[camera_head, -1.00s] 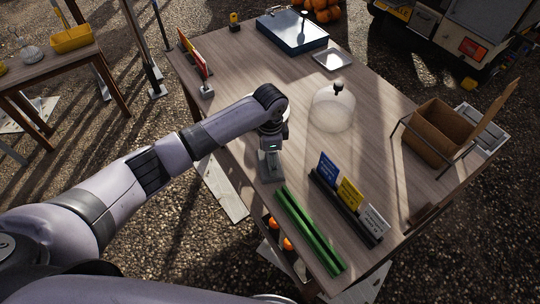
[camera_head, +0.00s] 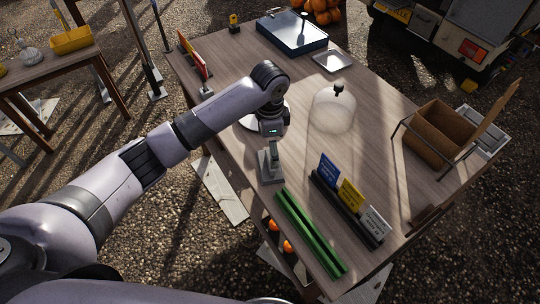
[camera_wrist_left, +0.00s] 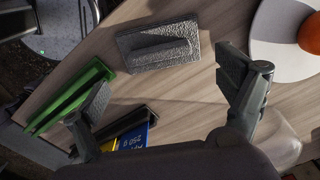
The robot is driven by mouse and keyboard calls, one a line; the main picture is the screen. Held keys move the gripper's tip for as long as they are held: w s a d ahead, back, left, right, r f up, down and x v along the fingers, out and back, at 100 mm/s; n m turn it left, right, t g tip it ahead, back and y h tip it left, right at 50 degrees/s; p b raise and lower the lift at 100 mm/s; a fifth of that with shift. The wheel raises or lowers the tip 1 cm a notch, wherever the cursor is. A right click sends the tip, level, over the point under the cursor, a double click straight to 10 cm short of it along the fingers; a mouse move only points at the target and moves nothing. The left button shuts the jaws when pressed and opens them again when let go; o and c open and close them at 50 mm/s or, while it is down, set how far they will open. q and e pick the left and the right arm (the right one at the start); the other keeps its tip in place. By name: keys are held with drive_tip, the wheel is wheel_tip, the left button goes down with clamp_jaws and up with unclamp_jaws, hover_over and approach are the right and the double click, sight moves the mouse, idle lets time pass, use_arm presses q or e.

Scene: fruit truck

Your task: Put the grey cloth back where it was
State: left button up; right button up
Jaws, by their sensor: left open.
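The grey cloth (camera_head: 271,168) lies on the wooden table near its left edge, beyond the green rails. In the left wrist view the cloth (camera_wrist_left: 158,45) looks like a textured grey rectangle with a raised ridge along its middle. My left gripper (camera_head: 272,137) is above the cloth and apart from it. In the left wrist view the fingers of my left gripper (camera_wrist_left: 165,98) are spread wide with nothing between them. My right gripper is not in view.
Green rails (camera_head: 310,233) and a sign holder (camera_head: 345,208) stand nearer me. A white plate (camera_wrist_left: 270,30) with an orange fruit (camera_wrist_left: 311,33) is close by. A clear dome (camera_head: 333,112) and a cardboard box (camera_head: 432,135) stand to the right. The table's middle is free.

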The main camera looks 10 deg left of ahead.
use_arm(q)
wheel_tip(320, 180, up, 6)
drive_tip(key=shift+b, duration=0.35)
